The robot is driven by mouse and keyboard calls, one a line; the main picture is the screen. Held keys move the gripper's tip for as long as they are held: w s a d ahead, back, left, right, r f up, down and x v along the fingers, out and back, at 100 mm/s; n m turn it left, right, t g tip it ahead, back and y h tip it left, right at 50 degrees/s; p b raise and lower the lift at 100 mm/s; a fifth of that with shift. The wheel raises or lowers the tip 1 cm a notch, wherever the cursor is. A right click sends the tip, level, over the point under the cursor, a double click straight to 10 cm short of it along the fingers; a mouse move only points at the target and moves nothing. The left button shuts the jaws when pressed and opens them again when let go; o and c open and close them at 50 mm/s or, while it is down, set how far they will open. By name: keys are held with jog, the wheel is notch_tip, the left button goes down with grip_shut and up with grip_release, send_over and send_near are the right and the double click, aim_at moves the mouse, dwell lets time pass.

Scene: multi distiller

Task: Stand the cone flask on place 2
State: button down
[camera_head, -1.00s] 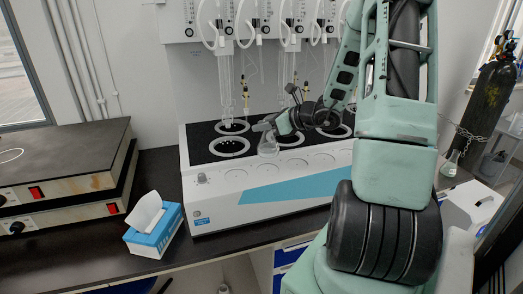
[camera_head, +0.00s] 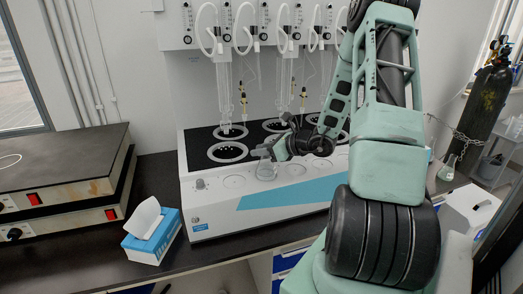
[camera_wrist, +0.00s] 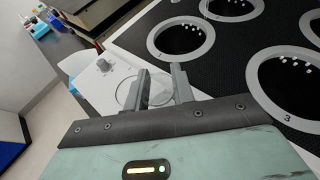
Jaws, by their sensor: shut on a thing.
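A clear cone flask (camera_head: 266,170) hangs upright from my gripper (camera_head: 271,153), which is shut on its upper part. The flask is over the white front ledge of the distiller (camera_head: 215,205), near its left-hand round marks. I cannot tell whether its base touches the ledge. In the wrist view my gripper (camera_wrist: 164,86) has two grey fingers above the ledge; the clear glass between them hardly shows. Ringed dark wells sit in the black deck (camera_head: 199,140) behind; one well ring (camera_wrist: 283,112) bears a 3. No number 2 is readable.
Glass tubes (camera_head: 224,85) hang over the wells behind my gripper. A tissue box (camera_head: 152,240) stands left of the distiller, with stacked hotplates (camera_head: 60,180) further left. Another flask (camera_head: 447,170) and a gas cylinder (camera_head: 484,105) are at the right.

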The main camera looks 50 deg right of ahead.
jog(key=c, duration=1.2)
grip_release()
jog(key=shift+s+r, duration=0.1)
jog(key=shift+r, duration=0.05)
jog(key=b+v, duration=0.1)
jog(key=v, duration=1.1)
jog(key=w+a+n+g+y, duration=0.1)
jog(key=a+n+g+y, duration=0.2)
jog(key=a+n+g, duration=0.75)
jog(key=w+a+n+y, duration=0.25)
jog(key=a+n, duration=0.35)
jog(key=a, duration=1.1)
jog(key=shift+s+a+r+n+g+h, duration=0.15)
jog(key=shift+s+a+n+g+h, duration=0.3)
jog(key=shift+s+a+n+h, duration=1.95)
jog(key=shift+s+a+r+n+g+h, duration=0.2)
jog(key=shift+s+a+n+g, duration=0.25)
jog(key=shift+s+a+n, duration=4.2)
jog(key=shift+s+a+r+n+g+h, duration=0.1)
jog(key=shift+s+a+n+g+h, duration=0.35)
jog(key=shift+s+a+n+h, duration=3.05)
